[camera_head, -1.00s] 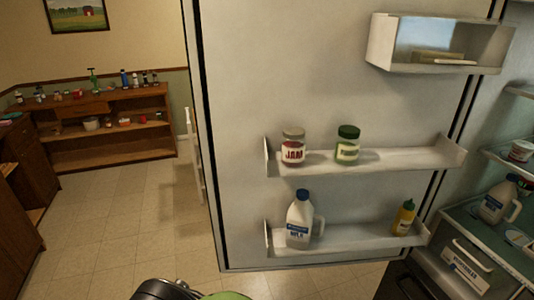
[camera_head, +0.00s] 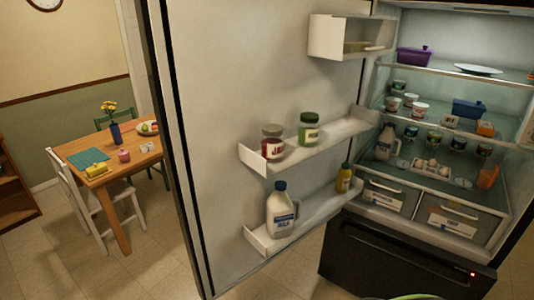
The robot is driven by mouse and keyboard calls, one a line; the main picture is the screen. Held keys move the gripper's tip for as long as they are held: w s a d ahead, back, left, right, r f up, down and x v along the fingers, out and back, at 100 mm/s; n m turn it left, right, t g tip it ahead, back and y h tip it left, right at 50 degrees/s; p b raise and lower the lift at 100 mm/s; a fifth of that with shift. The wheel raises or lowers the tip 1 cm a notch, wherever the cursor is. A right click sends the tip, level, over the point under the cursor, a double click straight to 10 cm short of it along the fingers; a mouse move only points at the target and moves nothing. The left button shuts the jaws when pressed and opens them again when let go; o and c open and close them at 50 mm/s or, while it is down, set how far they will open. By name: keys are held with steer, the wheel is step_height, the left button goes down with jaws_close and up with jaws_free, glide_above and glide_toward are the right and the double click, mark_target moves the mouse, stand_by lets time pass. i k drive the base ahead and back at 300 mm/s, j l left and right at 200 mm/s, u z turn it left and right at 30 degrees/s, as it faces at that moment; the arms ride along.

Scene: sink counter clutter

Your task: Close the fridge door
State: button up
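The fridge door (camera_head: 230,110) stands wide open at the middle of the head view, with its inner side facing me. Its shelves hold a jam jar (camera_head: 272,142), a green-lidded jar (camera_head: 309,130), a milk jug (camera_head: 281,210) and a yellow bottle (camera_head: 344,178). The fridge interior (camera_head: 455,95) is exposed to the right of the door, with shelves of food and two clear drawers. A small green and dark piece at the bottom edge seems to be part of my arm. My gripper is not in view.
A wooden table (camera_head: 135,158) with a vase and food stands behind and left of the door, with a white chair (camera_head: 97,210) beside it. A black lower drawer (camera_head: 400,258) lies below the fridge compartment. Tiled floor (camera_head: 130,270) is clear at the lower left.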

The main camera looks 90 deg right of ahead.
mark_target(219, 72)
steer(key=i+l+z, duration=0.1)
steer(key=z, duration=0.35)
steer(key=i+z, duration=0.3)
steer(key=z, duration=0.2)
steer(key=i+j+z, duration=0.15)
steer(key=z, duration=0.3)
steer(key=i+j+z, duration=0.15)
steer(key=z, duration=0.3)
steer(key=i+j+z, duration=0.25)
steer(key=z, duration=0.2)
steer(key=i+z, duration=0.2)
steer(key=z, duration=0.3)
steer(key=i+j+z, duration=0.15)
steer(key=z, duration=0.3)
steer(key=i+j+z, duration=0.15)
steer(key=z, duration=0.35)
steer(key=i+j+z, duration=0.1)
steer(key=j+z, duration=0.15)
steer(key=z, duration=0.25)
steer(key=i+j+z, duration=0.1)
steer(key=j+z, duration=0.15)
steer(key=z, duration=0.25)
steer(key=i+j+u, duration=0.15)
steer(key=j+u, duration=0.3)
steer(key=i+j+u, duration=0.15)
steer(key=u, duration=0.25)
steer(key=i+j+u, duration=0.2)
steer(key=i+u, duration=0.25)
steer(key=k, duration=0.15)
